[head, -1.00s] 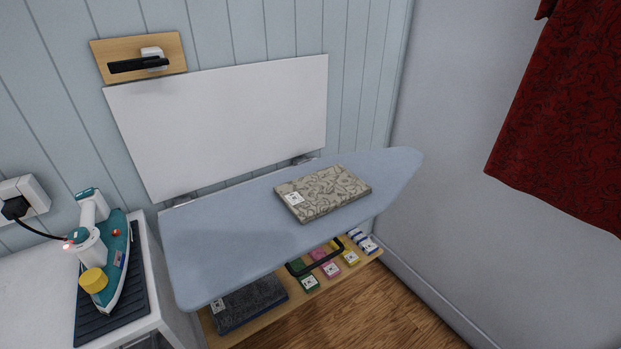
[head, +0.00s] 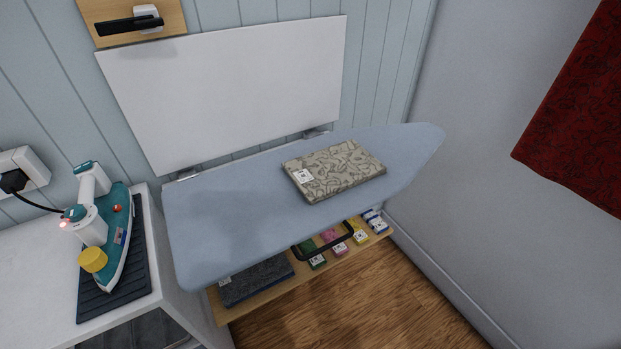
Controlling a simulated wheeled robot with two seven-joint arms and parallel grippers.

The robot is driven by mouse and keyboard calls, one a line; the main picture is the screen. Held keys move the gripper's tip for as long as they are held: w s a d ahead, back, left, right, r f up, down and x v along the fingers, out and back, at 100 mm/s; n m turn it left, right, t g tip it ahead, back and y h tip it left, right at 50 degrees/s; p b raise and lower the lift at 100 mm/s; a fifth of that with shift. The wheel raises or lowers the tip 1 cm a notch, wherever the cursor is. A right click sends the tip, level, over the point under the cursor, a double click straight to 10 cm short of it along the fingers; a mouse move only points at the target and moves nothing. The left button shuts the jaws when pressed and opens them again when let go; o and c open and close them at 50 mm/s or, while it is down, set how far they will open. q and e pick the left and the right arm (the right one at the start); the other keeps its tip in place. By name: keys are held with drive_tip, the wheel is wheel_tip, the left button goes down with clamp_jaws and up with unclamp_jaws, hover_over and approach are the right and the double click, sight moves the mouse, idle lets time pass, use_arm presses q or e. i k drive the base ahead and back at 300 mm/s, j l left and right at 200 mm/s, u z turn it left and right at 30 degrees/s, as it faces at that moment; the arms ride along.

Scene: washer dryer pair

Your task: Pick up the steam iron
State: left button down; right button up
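The steam iron (head: 116,234) is teal and white with a yellow cap, at the left in the head view. It rests on a dark ribbed mat (head: 137,282) on top of a white cabinet or appliance (head: 40,300). Its white handle stands toward the back left, and a small red light glows on it. A black cord runs left from it to a plug in a wall socket (head: 22,172). Neither of my grippers shows in the head view.
A blue ironing board (head: 235,215) folds out from the wall right of the iron, with a folded patterned cloth (head: 334,170) on it. Below is a wooden shelf (head: 262,300) with a dark folded towel and several small packs. A red curtain (head: 580,110) hangs at the right.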

sight(111, 232)
drive_tip(key=u, duration=1.5)
drive_tip(key=i, duration=0.05)
